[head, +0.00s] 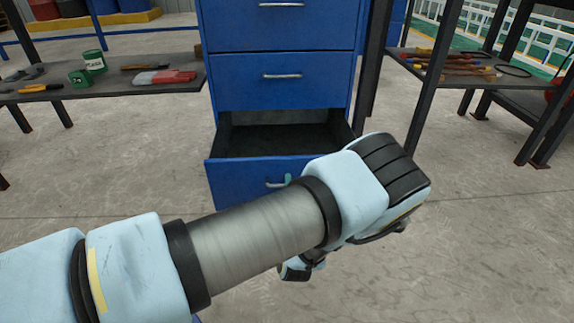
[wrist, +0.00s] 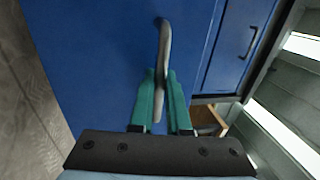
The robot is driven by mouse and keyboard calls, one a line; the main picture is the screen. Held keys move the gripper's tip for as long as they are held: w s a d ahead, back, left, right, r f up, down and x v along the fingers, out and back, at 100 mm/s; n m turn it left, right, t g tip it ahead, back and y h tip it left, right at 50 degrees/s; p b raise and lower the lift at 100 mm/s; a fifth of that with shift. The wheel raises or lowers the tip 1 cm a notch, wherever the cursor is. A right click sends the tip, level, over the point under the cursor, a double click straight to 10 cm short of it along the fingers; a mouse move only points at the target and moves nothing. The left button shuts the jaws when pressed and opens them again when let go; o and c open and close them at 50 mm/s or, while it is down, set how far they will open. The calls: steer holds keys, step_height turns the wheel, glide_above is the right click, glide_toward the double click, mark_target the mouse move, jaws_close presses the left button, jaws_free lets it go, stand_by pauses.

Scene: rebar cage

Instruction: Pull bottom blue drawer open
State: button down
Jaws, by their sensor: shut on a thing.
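The bottom blue drawer (head: 235,181) is pulled well out from the blue cabinet in the head view, and its dark, empty-looking inside (head: 275,138) shows. Its metal handle (head: 274,184) is partly covered by my arm. In the wrist view the drawer's front (wrist: 105,60) fills much of the picture, and the handle (wrist: 163,45) runs between the fingers. My gripper (wrist: 161,95) has its green fingers shut on the handle.
The two drawers above, middle (head: 245,82) and upper (head: 240,25), are shut. A dark workbench (head: 170,86) with cans and tools stands left. Another table (head: 465,72) with tools and dark posts stands right. The concrete floor (head: 480,240) in front is clear.

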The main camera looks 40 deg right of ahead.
steer(key=shift+r+p+v, duration=0.2)
steer(key=shift+p+v, duration=0.05)
steer(key=shift+v, duration=0.9)
steer(key=shift+r+p+v, duration=0.2)
steer(key=shift+r+v, duration=0.05)
steer(key=shift+v, duration=0.85)
steer(key=c, duration=1.2)
jaws_free()
steer(key=shift+o, duration=0.2)
steer(key=shift+s+a, duration=0.1)
steer(key=shift+s, duration=0.05)
steer(key=p+v, duration=0.2)
steer(key=v, duration=0.8)
steer(key=shift+s+a+f+p, duration=0.2)
steer(key=shift+p, duration=0.1)
